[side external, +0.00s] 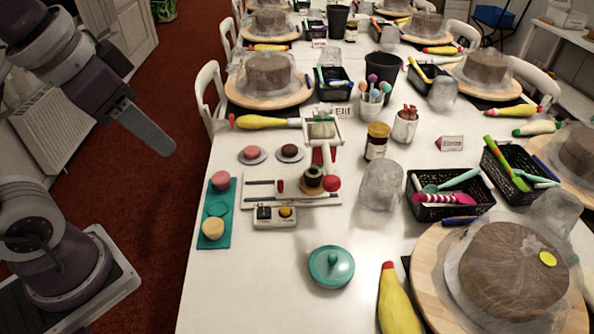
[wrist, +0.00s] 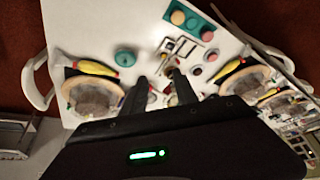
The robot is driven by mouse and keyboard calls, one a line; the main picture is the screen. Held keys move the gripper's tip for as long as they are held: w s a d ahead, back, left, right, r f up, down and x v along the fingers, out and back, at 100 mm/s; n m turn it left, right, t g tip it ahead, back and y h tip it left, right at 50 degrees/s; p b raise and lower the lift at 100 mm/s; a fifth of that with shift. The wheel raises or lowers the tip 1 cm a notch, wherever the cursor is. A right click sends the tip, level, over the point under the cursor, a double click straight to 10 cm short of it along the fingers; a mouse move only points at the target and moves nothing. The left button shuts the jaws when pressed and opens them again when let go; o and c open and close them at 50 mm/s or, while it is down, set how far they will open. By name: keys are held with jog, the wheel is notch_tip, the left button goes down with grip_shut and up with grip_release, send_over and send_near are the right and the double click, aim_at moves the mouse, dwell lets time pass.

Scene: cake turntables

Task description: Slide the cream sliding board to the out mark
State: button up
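A cream board assembly (side external: 262,190) with dark rail lines lies on the white table left of centre. I cannot tell an out mark at this size. My gripper (side external: 160,143) is raised off the table's left side, well apart from the board. In the wrist view its two fingers (wrist: 158,76) are spread with nothing held between them. The board's rails (wrist: 170,48) show beyond the fingertips.
A teal tray (side external: 217,212) with pink and yellow discs lies left of the board. A small switch box (side external: 275,217) sits in front. A teal lidded dish (side external: 331,267), clear jar (side external: 381,187) and brown jar (side external: 377,141) stand nearby. The table's front left is clear.

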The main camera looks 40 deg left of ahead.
jog(key=w+a+f+m+g, duration=0.1)
jog(key=w+m+g, duration=0.15)
jog(key=w, duration=0.95)
jog(key=m+g, duration=0.3)
jog(key=m, duration=0.3)
send_over(280, 181)
notch_tip(280, 181, down, 24)
notch_tip(280, 181, down, 10)
jog(key=shift+r, duration=0.2)
grip_shut()
jog(key=shift+s+a+r, duration=0.1)
jog(key=shift+s+a, duration=3.45)
jog(key=shift+a, duration=0.05)
